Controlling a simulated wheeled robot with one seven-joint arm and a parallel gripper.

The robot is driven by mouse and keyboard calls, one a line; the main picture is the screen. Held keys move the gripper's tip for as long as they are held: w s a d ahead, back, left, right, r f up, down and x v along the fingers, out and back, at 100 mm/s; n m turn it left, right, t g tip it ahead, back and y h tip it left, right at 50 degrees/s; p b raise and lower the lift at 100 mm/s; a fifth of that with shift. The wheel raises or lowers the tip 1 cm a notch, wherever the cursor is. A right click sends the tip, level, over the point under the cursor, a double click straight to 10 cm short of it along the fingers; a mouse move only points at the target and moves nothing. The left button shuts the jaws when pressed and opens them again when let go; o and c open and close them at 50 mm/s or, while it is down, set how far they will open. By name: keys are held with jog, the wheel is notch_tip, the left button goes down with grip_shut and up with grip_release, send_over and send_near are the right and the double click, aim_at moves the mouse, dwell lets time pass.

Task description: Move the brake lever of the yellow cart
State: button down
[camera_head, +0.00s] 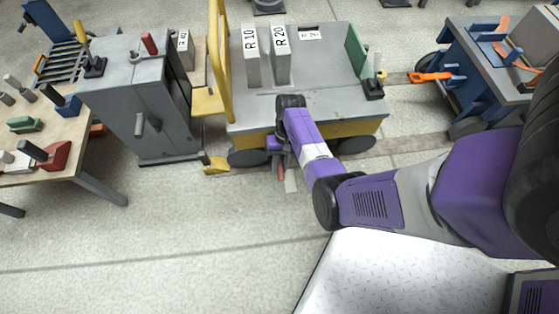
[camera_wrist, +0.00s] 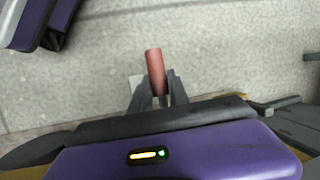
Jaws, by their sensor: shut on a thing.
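The yellow cart (camera_head: 305,75) has a grey top, yellow sides and a tall yellow push bar at its left end. The brake lever with a red grip (camera_head: 281,174) sticks out low at the cart's near side. My gripper (camera_head: 283,163) reaches down to it there, partly hidden behind my wrist. In the wrist view the red brake lever (camera_wrist: 155,68) stands between the two dark fingers of my gripper (camera_wrist: 157,98). The fingers are closed around its lower part, and the end of the grip shows past them. The lever's base is hidden.
Blocks marked R 10 (camera_head: 250,55) and R 20 (camera_head: 281,52) stand on the cart. A grey cabinet (camera_head: 135,105) with handles is to the left, beside a table (camera_head: 72,135) with several levers. A blue cart (camera_head: 485,70) stands right. The floor in front is clear.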

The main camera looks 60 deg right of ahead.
jog(key=shift+s+a+r+g+y, duration=0.1)
jog(key=shift+r+g+y, duration=0.3)
jog(key=shift+r+y, duration=0.1)
jog(key=c, duration=1.3)
grip_release()
jog(key=shift+o, duration=0.2)
jog(key=s+p+v, duration=0.1)
jog(key=p+v, duration=0.2)
jog(key=v, duration=0.4)
jog(key=shift+w+r, duration=0.3)
jog(key=shift+w, duration=0.25)
jog(key=shift+c, duration=0.4)
